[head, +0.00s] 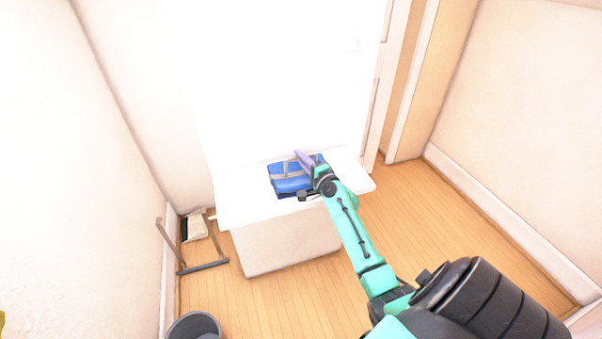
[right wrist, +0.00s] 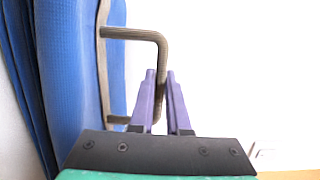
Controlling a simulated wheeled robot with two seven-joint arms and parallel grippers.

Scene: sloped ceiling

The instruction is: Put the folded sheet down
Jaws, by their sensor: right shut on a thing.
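The folded sheet (head: 290,185) is a blue bundle with a tan band and handle, at the white table top (head: 245,207) in the head view. In the right wrist view the blue sheet (right wrist: 68,75) fills the left side, and its tan handle (right wrist: 130,33) sticks out to the right. My right gripper (head: 305,160) has purple fingers. In the right wrist view the right gripper (right wrist: 162,85) is shut on the tan handle. I cannot tell whether the sheet touches the table top or hangs just above it. My left gripper is out of view.
A dustpan (head: 197,226) and a dark-framed item (head: 203,266) stand on the floor left of the table. A grey bucket (head: 193,325) is at the bottom left. Bare table top shows around the sheet. Wooden floor is free on the right.

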